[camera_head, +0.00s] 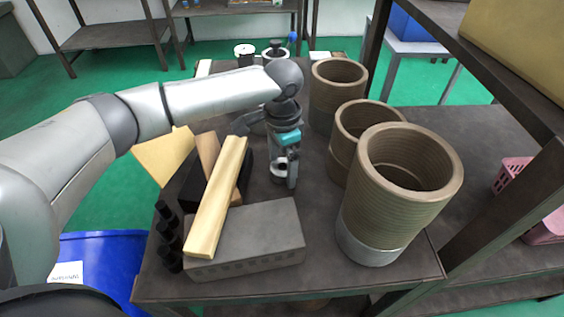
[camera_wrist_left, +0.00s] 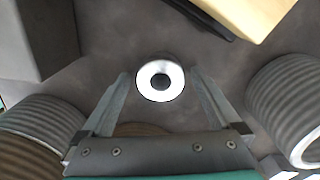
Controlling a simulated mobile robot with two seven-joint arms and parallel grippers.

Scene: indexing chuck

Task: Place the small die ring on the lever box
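The small die ring (camera_wrist_left: 146,84), a bright ring with a dark round hole, shows in the left wrist view on the dark tabletop, between and beyond the fingertips. My left gripper (camera_wrist_left: 160,76) is open, its fingers apart on either side of the ring in that view, not closed on it. In the head view the left gripper (camera_head: 284,182) points down over the middle of the table. A white patch near its fingers there may be the ring; I cannot tell. A blue-knobbed lever (camera_head: 292,37) stands at the back, partly behind my arm; its box is not clear.
Several ribbed brown cylinders (camera_head: 361,213) stand along the right of the table (camera_head: 330,283). A grey block (camera_head: 262,240) lies in front, with a wooden bar (camera_head: 217,200) leaning across it. Several black cylinders (camera_head: 167,240) line the left edge. A white-topped part (camera_head: 244,50) stands at the back.

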